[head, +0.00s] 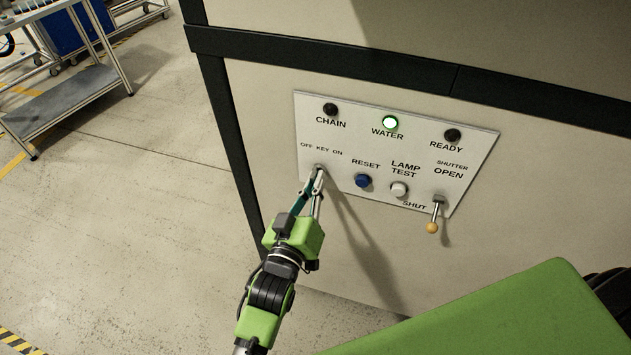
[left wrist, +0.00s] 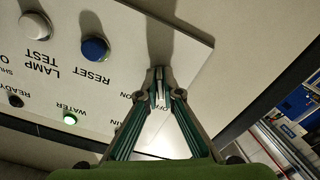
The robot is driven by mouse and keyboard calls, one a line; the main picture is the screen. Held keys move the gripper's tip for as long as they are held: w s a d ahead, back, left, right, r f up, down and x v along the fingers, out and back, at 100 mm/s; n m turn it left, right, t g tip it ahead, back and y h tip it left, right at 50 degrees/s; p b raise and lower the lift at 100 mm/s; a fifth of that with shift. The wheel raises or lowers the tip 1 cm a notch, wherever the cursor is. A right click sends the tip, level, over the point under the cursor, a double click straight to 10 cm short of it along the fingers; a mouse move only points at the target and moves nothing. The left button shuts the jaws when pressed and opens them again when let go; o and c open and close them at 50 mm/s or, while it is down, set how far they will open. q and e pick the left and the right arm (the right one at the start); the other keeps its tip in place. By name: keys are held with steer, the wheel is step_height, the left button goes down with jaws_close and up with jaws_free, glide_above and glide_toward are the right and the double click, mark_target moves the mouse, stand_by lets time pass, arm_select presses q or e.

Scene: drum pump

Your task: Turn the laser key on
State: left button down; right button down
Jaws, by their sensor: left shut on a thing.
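The key switch (head: 319,168) is on the white control panel (head: 470,185), under the "OFF KEY ON" label. My left gripper (head: 315,181) reaches up to it from below, with its fingertips at the key. In the left wrist view the fingertips (left wrist: 158,78) are closed together around the key (left wrist: 160,98), which shows as a pale narrow piece between them. The fingers hide much of the key, so I cannot tell its exact angle. My right gripper is not in view.
The green WATER lamp (head: 390,123) is lit; the CHAIN lamp (head: 330,109) and READY lamp (head: 452,136) are dark. A blue RESET button (head: 363,181), a white LAMP TEST button (head: 399,189) and a shutter lever (head: 434,214), pointing down, are to the right. A cart (head: 65,100) stands far left.

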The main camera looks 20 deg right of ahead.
arm_select(q)
steer(key=shift+m+p, duration=0.4)
steer(key=shift+m, duration=0.8)
steer(key=m, duration=0.3)
steer(key=shift+w+a+m+p, duration=0.1)
steer(key=shift+m+p, duration=0.2)
steer(key=shift+p, duration=0.05)
steer(key=m, duration=0.4)
steer(key=shift+a, duration=0.1)
steer(key=shift+m, duration=0.8)
steer(key=c, duration=2.2)
jaws_free()
